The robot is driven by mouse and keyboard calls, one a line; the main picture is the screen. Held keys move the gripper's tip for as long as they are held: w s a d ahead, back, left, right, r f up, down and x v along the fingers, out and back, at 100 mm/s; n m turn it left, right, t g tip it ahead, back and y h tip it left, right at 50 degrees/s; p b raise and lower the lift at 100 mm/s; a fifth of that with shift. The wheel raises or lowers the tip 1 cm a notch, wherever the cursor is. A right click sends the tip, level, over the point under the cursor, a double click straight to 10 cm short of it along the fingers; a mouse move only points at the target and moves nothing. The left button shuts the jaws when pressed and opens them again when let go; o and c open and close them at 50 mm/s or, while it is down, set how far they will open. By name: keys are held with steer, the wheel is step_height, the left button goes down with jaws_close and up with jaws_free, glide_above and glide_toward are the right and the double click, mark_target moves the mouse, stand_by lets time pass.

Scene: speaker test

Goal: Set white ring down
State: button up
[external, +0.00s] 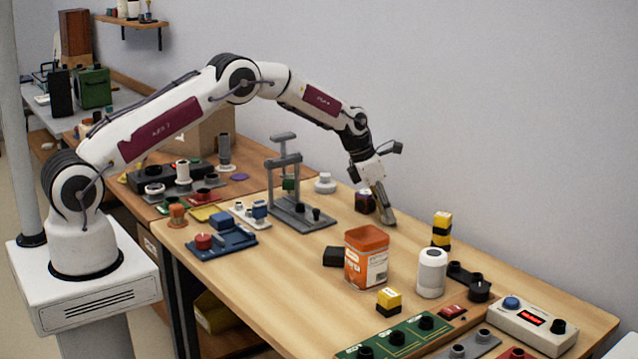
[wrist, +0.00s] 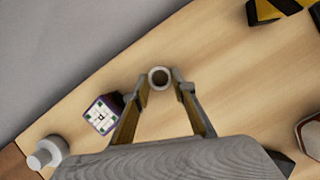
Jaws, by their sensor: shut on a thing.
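The ring (wrist: 159,69) is small and round, pale at its rim, with a darker opening facing the wrist camera. My gripper (wrist: 161,84) is shut on it, with one fingertip on each side. In the external view my gripper (external: 387,217) points down, low over the far side of the wooden table (external: 315,285). The ring cannot be made out there. Whether its underside touches the table cannot be told.
A dark purple cube (external: 364,201) stands just left of my gripper, with a white stepped disc (external: 325,184) farther left. An orange tub (external: 367,257) and a white cylinder (external: 431,272) stand nearer the camera. A yellow-black block (external: 442,229) is to the right. Bare wood surrounds the fingertips.

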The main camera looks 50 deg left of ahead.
steer(key=shift+f, duration=0.1)
steer(key=o, duration=0.7)
steer(key=shift+o, duration=0.2)
steer(key=v, duration=1.2)
steer(key=shift+r, duration=0.2)
